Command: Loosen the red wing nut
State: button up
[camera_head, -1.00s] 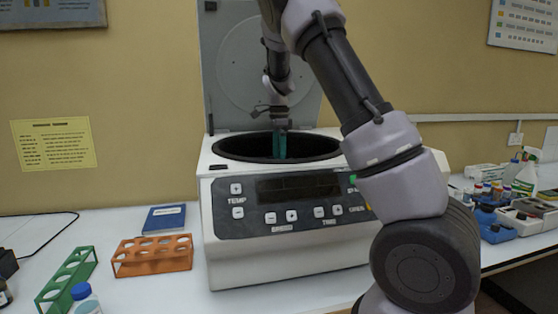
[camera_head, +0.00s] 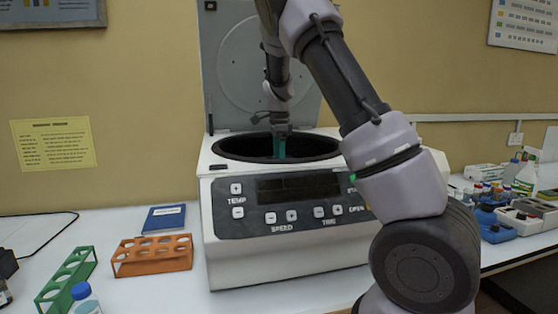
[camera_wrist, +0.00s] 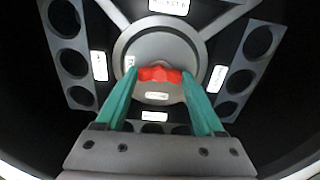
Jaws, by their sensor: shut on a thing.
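The red wing nut (camera_wrist: 160,75) sits at the centre of the grey round rotor hub (camera_wrist: 160,42) in the wrist view. My gripper (camera_wrist: 159,80) has its two green fingers on either side of the nut, shut on it at its two ends. In the head view my gripper (camera_head: 279,146) points down into the open bowl of the white centrifuge (camera_head: 290,256). The nut is hidden there by the bowl's rim.
The centrifuge lid (camera_head: 228,70) stands open behind my arm. Dark racks with round holes (camera_wrist: 70,38) surround the hub.

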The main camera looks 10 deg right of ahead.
jog(key=n, duration=0.4)
jog(key=shift+r, duration=0.1)
jog(key=n, duration=0.4)
jog(key=shift+n, duration=0.3)
jog(key=n, duration=0.4)
jog(key=shift+n, duration=0.3)
jog(key=n, duration=0.4)
jog(key=shift+n, duration=0.3)
jog(key=o, duration=1.4)
